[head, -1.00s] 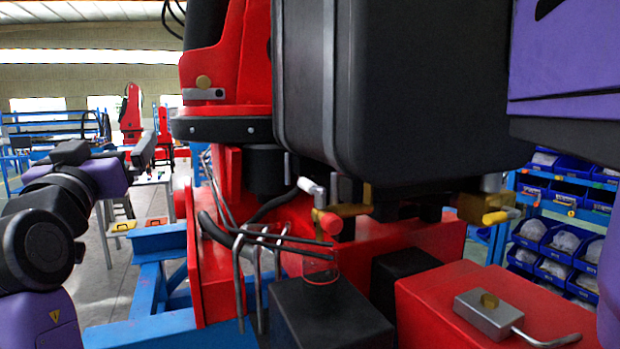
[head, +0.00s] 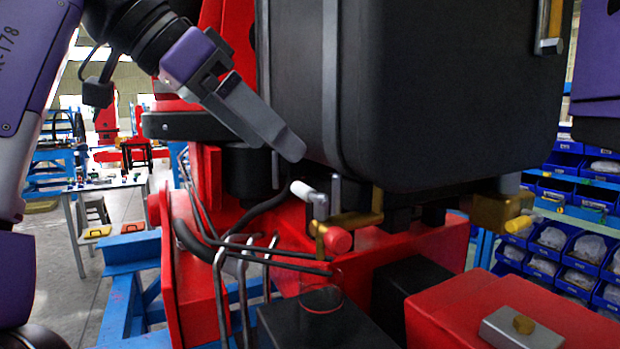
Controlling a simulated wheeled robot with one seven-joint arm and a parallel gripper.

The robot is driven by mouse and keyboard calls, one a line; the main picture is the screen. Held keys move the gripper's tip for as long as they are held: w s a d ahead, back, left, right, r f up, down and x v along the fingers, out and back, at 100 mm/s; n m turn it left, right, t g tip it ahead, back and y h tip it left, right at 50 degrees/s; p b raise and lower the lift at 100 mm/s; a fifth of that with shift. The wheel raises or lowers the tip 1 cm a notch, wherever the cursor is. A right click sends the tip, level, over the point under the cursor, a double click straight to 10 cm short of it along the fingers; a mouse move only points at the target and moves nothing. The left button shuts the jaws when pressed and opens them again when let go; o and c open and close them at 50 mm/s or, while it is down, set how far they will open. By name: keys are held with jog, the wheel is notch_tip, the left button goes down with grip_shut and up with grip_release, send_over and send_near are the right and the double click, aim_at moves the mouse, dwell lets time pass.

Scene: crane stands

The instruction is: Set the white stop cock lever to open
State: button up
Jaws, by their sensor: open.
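The white stop cock lever (head: 309,192) has a white tip and a grey metal arm, and sits on a brass valve (head: 350,219) under the large black tank. A red round knob (head: 338,240) is just below and to the right of it. My gripper (head: 292,150) reaches in from the upper left, its grey fingers pointing down and right. Its tips appear just above the white lever and apart from it. The fingers overlap in this view, so the gap between them is hidden. Nothing shows held in it.
The black tank (head: 430,90) stands right of my gripper. Bent metal pipes (head: 245,262) rise in front of the red frame. Blue bins (head: 555,240) stand behind on the right.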

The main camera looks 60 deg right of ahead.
aim_at(304, 191)
jog(key=shift+y, duration=0.3)
jog(key=x, duration=0.5)
jog(key=b+x, duration=0.1)
jog(key=x, duration=0.2)
jog(key=shift+s+a+f, duration=0.15)
jog(key=shift+a+f, duration=0.1)
jog(key=shift+a, duration=0.2)
jog(key=c, duration=2.1)
jog(key=shift+o, duration=0.2)
jog(key=shift+d+r, duration=0.1)
jog(key=shift+d, duration=0.05)
